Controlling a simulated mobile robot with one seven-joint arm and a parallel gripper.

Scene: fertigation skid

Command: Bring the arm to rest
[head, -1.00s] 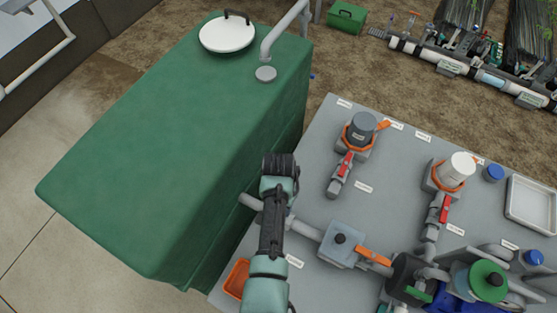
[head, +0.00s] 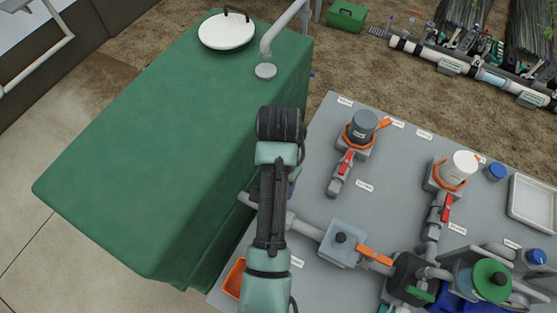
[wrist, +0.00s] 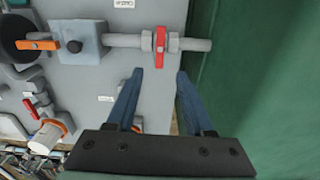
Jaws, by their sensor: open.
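My arm reaches up from the bottom of the head view, over the gap between the green tank (head: 150,140) and the grey skid panel (head: 320,190). My gripper (wrist: 157,75) shows in the wrist view with its two blue fingers apart and nothing between them. In that view the fingertips point toward a grey pipe with a red-handled valve (wrist: 160,42); they appear apart from it, though the distance is hard to tell. The green tank (wrist: 260,80) fills the right side there. In the head view the fingers are mostly hidden behind my wrist.
The skid panel carries a grey box with a pipe (head: 343,242), a dark-capped canister (head: 361,127), a white-capped canister (head: 459,169) and a white tray (head: 533,203). An orange bin (head: 234,278) sits at the panel's lower left. The tank has a white lid (head: 227,32).

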